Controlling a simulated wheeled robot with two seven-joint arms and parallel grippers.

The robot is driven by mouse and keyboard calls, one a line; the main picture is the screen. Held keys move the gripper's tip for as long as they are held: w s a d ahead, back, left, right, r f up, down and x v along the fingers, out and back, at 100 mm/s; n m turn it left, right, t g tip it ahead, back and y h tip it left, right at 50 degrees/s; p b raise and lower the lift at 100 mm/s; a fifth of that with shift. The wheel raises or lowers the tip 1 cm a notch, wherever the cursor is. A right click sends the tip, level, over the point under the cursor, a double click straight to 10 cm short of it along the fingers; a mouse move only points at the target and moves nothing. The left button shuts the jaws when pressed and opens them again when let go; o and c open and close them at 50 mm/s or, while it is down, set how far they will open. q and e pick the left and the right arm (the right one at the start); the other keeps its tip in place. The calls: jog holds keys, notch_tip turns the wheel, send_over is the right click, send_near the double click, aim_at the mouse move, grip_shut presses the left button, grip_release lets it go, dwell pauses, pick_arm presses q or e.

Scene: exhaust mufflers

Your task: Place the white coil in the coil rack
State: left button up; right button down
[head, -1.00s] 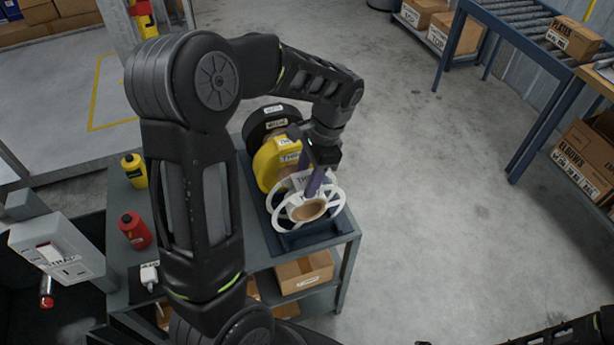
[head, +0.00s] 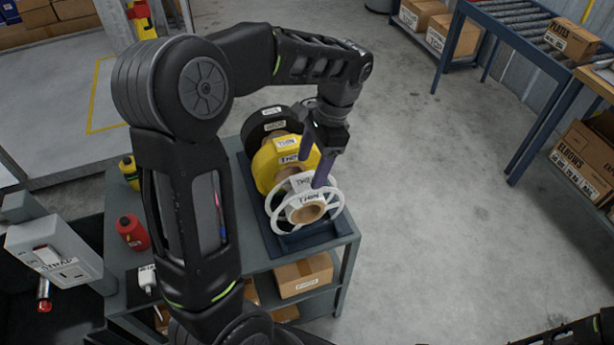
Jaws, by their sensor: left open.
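The white coil (head: 281,222) has spoked flanges and a brown core. It stands upright at the front end of the dark blue coil rack (head: 312,241), in line with the other coils. My left gripper (head: 322,183) is open just above the white coil's upper right edge, its purple fingers pointing down. The fingertips overlap the coil's edge in the picture, and I cannot tell whether they touch it. A yellow coil (head: 270,165) and a black coil (head: 257,127) stand behind it on the rack. My right gripper is not visible; only part of that arm shows at the bottom right.
The grey bench (head: 343,250) carries the rack. A red bottle (head: 133,233) and a yellow bottle (head: 129,170) stand at its left. A cardboard box (head: 304,276) sits on the shelf below. The floor to the right is clear up to the roller conveyor (head: 500,14).

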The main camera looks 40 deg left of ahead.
pick_arm(q)
jog(key=shift+v, duration=1.1)
jog(key=p+v, duration=0.4)
jog(key=v, duration=0.1)
jog(key=shift+f, duration=0.1)
